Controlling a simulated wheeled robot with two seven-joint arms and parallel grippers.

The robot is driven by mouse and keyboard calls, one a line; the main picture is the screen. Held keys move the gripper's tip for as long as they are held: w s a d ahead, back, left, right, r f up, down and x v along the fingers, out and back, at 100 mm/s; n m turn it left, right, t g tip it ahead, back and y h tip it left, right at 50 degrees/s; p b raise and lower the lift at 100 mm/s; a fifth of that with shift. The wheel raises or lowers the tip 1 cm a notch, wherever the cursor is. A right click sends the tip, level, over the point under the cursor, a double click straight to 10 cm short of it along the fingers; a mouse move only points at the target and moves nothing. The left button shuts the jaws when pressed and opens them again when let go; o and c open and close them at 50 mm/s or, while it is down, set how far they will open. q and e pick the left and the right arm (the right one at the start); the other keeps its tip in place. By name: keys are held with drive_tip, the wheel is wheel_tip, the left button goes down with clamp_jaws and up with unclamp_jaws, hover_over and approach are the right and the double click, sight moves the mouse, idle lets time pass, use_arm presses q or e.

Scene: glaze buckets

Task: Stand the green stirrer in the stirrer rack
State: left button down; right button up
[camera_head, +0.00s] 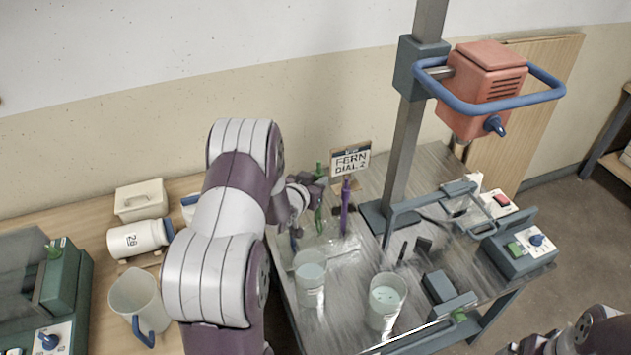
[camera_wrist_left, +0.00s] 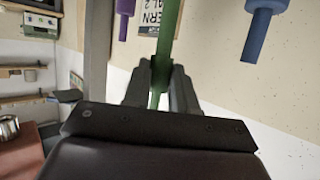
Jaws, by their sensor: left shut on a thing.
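The green stirrer (camera_head: 319,221) stands roughly upright between the other two stirrers in the head view. My left gripper (camera_head: 317,188) is shut on its upper part. In the left wrist view the green stirrer (camera_wrist_left: 168,42) runs between the two fingertips (camera_wrist_left: 160,85). The stirrer rack (camera_head: 327,240) looks pale and see-through and is hard to make out. A purple stirrer (camera_head: 345,205) and a blue stirrer (camera_head: 294,240) stand at it. Whether the green stirrer's lower end sits in the rack, I cannot tell. Part of my right arm shows at the bottom right; its jaws are unclear.
A FERN DIAL 2 sign (camera_head: 350,161) stands behind the rack. Two glaze buckets (camera_head: 310,284) (camera_head: 385,306) stand in front. A mixer with a red head (camera_head: 485,75) rises at the right. A jug (camera_head: 137,304) and a white jar (camera_head: 137,238) are at the left.

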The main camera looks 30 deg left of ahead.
idle(0.6)
use_arm(q)
wheel_tip(320, 180, down, 8)
drive_tip(key=b, duration=0.7)
idle(1.2)
drive_tip(key=c, duration=0.8)
unclamp_jaws()
